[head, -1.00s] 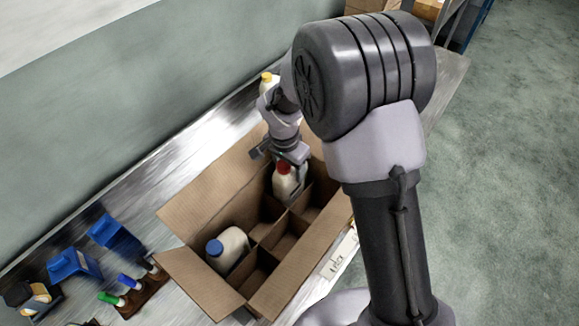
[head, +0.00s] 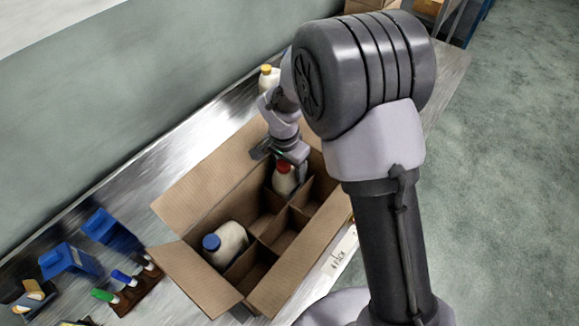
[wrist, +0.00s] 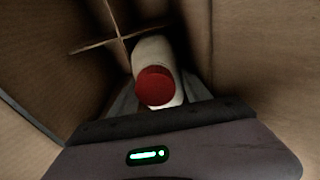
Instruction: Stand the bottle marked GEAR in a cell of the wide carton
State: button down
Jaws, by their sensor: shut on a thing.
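A cream bottle with a red cap (head: 284,169) stands inside the wide carton (head: 197,198), in a cell at its far end. No marking on it can be read. My gripper (head: 292,166) is shut on this bottle, with its fingers down among the carton walls. In the wrist view the red-capped bottle (wrist: 157,85) sits between the fingers, beside the crossing cardboard dividers (wrist: 120,38). The lower part of the bottle is hidden. Another cream bottle with a blue cap (head: 226,244) leans in a near cell of the carton.
A yellow-capped bottle (head: 268,77) stands on the metal table behind the carton. Blue bins (head: 69,261) and a brown rack of markers (head: 137,289) lie to the left. The carton's flaps (head: 195,280) stick outward. Several other cells are empty.

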jog(key=shift+f+b, duration=0.5)
jog(key=shift+b, duration=0.1)
